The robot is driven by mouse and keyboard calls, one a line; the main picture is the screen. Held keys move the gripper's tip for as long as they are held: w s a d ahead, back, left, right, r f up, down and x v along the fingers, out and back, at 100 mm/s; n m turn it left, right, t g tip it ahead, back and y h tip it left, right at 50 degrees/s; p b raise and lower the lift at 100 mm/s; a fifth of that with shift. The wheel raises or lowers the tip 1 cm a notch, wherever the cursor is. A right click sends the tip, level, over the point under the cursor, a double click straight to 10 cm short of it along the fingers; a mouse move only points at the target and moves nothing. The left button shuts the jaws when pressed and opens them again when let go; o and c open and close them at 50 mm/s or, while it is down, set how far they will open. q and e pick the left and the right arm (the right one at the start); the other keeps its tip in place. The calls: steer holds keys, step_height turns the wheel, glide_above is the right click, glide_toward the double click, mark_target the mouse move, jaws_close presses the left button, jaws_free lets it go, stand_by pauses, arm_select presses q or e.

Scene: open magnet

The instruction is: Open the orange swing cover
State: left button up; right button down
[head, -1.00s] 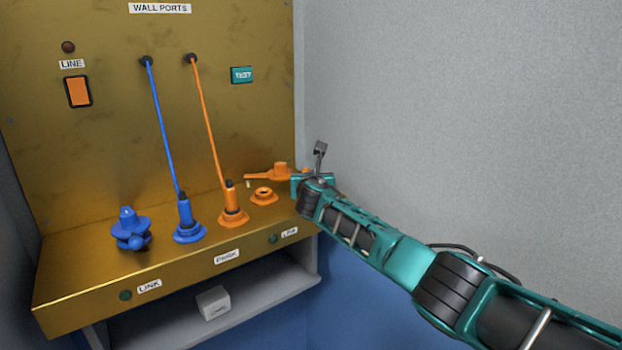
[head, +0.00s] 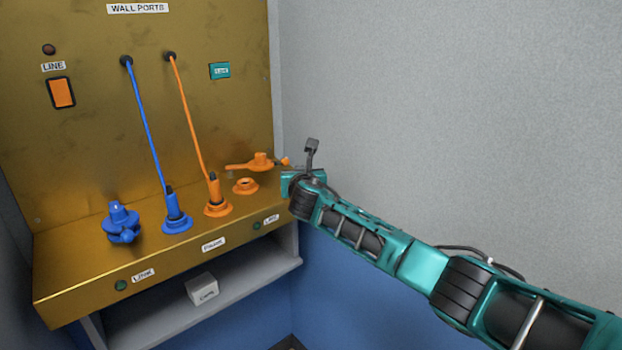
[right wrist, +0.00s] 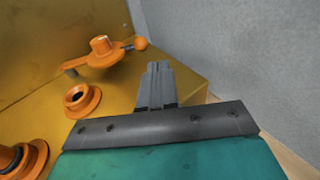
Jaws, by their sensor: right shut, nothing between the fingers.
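The orange swing cover (head: 260,161) is turned aside, behind the open orange port (head: 245,186), which shows its dark hole. In the right wrist view the cover (right wrist: 103,50) has a raised cap, an arm to a grey pin at its left end and a round knob (right wrist: 140,43) at its right. The port (right wrist: 80,98) stands uncovered in front of it. My right gripper (right wrist: 157,68) is shut and empty, to the right of the port and cover, apart from both. My left gripper is not in view.
An orange plug (head: 214,193) and a blue plug (head: 175,210) with cables stand left of the port. A capped blue fitting (head: 122,224) is farther left. A grey wall (head: 450,90) rises right of the brass ledge (head: 70,270). A white box (head: 202,289) sits on the lower shelf.

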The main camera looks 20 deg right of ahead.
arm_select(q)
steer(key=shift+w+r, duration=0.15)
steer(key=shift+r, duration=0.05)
arm_select(e)
steer(key=d+v, duration=0.1)
steer(key=v, duration=0.5)
steer(key=shift+s+d, duration=0.3)
steer(key=shift+d, duration=0.05)
steer(key=s+a+f+m+g+y, duration=0.1)
steer(key=s+a+f+m+y, duration=0.1)
steer(key=s+a+f+m, duration=0.25)
steer(key=s+a+f+m+g+y, duration=0.1)
steer(key=s+a+f+m+y, duration=0.15)
steer(key=s+f, duration=0.4)
steer(key=s+a+f+m+g+y, duration=0.1)
steer(key=s+a+f+m, duration=0.2)
steer(key=f, duration=0.5)
steer(key=s+d+f+m, duration=0.1)
steer(key=s+f+m, duration=0.3)
steer(key=s+m, duration=0.6)
steer(key=s+d+f+m+g, duration=0.1)
steer(key=s+f+m, duration=0.4)
steer(key=s+m, duration=0.5)
steer(key=s+d, duration=0.1)
steer(key=s, duration=0.2)
steer(key=shift+d+f+m+g, duration=0.3)
